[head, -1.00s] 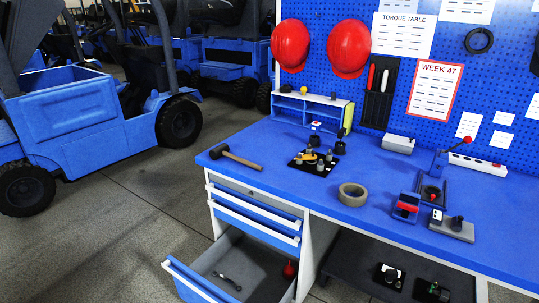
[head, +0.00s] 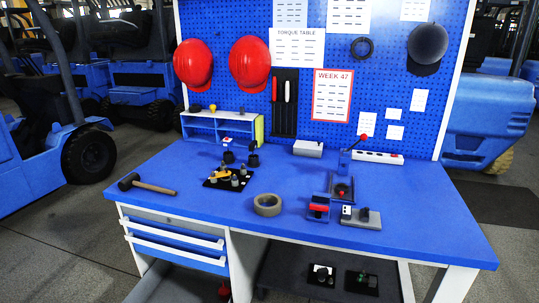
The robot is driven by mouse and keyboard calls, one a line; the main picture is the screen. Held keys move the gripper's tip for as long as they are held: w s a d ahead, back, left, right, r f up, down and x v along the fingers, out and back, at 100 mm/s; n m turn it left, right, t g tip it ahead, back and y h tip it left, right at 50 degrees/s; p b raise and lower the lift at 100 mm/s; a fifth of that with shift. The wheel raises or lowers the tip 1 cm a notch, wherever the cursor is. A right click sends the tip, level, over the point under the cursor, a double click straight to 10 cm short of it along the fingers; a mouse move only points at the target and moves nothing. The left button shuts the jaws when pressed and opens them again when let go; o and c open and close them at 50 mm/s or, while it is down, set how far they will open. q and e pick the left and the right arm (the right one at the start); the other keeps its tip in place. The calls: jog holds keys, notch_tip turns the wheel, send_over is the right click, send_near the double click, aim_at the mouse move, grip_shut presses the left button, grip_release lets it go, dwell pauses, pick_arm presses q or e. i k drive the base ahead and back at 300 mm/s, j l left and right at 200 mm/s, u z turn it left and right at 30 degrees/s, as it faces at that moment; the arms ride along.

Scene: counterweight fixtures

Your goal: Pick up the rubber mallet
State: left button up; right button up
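The rubber mallet (head: 146,185) lies flat near the left end of the blue workbench (head: 210,207). Its dark head (head: 129,181) points left and its wooden handle points right. Nothing touches it. Neither of my grippers shows in the head view.
Right of the mallet are a black tray with several small parts (head: 212,183), a tape roll (head: 267,205) and red-and-black fixtures (head: 319,208). A small shelf (head: 203,125) stands behind. The lower drawer (head: 165,284) is open below the left end. Blue forklifts stand around.

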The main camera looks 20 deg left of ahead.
aim_at(133, 180)
jog(key=j+z, duration=0.25)
jog(key=j, duration=0.75)
jog(key=j+z, duration=0.3)
jog(key=j, duration=2.05)
jog(key=k+j, duration=0.15)
jog(key=j, duration=1.15)
